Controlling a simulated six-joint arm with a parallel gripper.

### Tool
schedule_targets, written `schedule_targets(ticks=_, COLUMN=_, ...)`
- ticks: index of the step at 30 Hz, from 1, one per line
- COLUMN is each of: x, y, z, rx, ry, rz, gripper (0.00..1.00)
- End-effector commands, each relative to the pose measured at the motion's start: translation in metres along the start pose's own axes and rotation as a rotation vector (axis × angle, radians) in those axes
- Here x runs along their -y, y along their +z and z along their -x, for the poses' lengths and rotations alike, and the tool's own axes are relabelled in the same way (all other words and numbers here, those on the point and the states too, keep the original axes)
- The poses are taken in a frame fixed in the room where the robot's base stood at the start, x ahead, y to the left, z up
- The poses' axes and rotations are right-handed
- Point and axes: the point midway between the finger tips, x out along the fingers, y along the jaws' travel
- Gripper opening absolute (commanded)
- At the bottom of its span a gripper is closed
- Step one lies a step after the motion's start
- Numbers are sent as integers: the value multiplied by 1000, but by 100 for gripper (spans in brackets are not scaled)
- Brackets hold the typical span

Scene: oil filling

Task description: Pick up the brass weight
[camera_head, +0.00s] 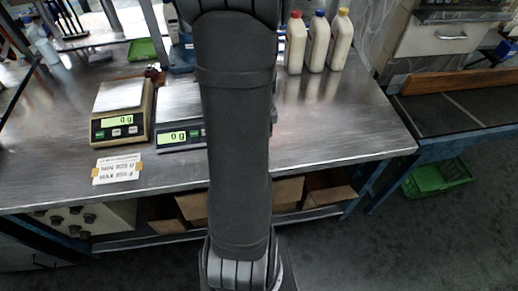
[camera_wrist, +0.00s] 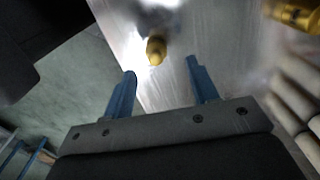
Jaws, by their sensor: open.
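The brass weight (camera_wrist: 155,50) stands on the steel table in the wrist view, just beyond my fingertips and roughly midway between them. My gripper (camera_wrist: 161,68) shows two blue fingers spread apart with nothing held between them. The weight looks apart from both fingers. In the head view I cannot make out the weight or the gripper; my arm covers the middle of the table.
Two scales (camera_head: 122,109) (camera_head: 180,136) reading 0 g stand on the steel table (camera_head: 330,140), with a paper label (camera_head: 117,169) in front. Several capped bottles (camera_head: 317,42) stand at the back right. Another brass-coloured object (camera_wrist: 296,14) shows at the wrist view's upper right.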

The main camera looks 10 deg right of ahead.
Motion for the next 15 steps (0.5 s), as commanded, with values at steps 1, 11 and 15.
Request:
schedule_targets(ticks=1, x=0, y=0, z=-3, rx=0, ry=2, rz=0, gripper=54)
schedule_targets(ticks=11, x=-5, y=5, z=-35, rx=1, ry=5, rz=0, gripper=54)
schedule_targets(ticks=15, x=-5, y=5, z=-50, rx=1, ry=3, rz=-1, gripper=54)
